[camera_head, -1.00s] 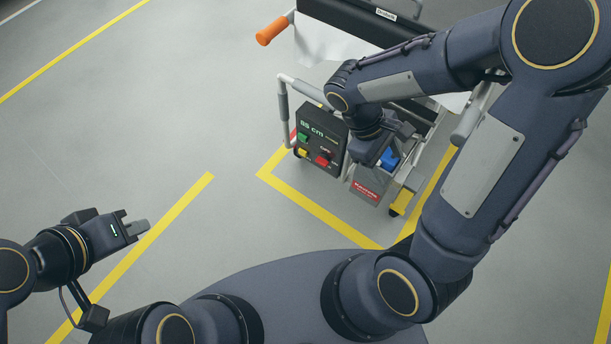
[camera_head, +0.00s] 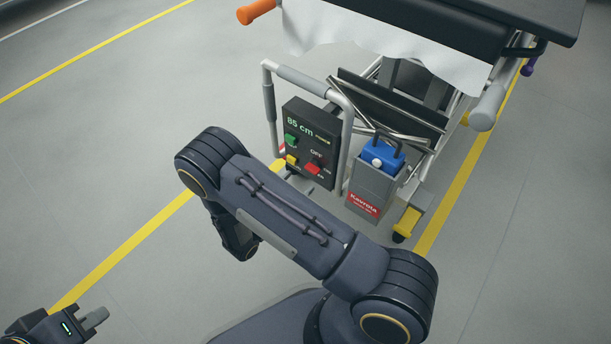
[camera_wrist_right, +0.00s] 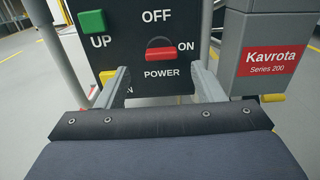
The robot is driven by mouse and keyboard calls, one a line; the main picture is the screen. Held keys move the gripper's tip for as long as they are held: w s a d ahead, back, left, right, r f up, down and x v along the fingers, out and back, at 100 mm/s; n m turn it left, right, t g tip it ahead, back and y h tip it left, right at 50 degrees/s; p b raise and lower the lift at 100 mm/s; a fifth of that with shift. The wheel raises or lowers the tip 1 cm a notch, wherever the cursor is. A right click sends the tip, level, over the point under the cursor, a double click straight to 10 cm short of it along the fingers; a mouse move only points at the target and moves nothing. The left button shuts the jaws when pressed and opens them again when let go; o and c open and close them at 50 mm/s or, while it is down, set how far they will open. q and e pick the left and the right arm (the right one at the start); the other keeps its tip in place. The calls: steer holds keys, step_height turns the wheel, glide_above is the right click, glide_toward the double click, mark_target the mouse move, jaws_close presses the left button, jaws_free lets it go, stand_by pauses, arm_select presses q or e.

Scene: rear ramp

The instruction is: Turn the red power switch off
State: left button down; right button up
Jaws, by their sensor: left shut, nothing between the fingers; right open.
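The red power switch (camera_head: 312,168) is on the dark control panel (camera_head: 302,117) of the cart, below the OFF label. My left gripper (camera_head: 97,318) is shut and empty at the lower left, far from the panel.
A green UP button (camera_wrist_right: 93,21) and a yellow button (camera_head: 291,160) are near the switch. A grey tube handle (camera_head: 268,100) frames the panel. A grey Kavrota box (camera_head: 365,195) with a blue top stands to its right. Open floor lies to the left.

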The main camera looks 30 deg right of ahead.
mark_target(309, 171)
steer(key=b+x, duration=0.1)
steer(key=x, duration=0.5)
steer(key=c, duration=1)
steer(key=shift+n, duration=0.3)
steer(key=n+p, duration=0.2)
steer(key=n, duration=0.1)
steer(key=shift+r+n, duration=0.15)
steer(key=shift+n, duration=0.25)
steer(key=n+p, duration=0.2)
steer(key=n, duration=0.2)
steer(key=shift+n, duration=0.3)
steer(key=n+p, duration=0.1)
steer(key=n, duration=0.3)
steer(key=shift+a+n+p, duration=0.1)
steer(key=shift+n+p, duration=0.5)
steer(key=shift+n, duration=1.8)
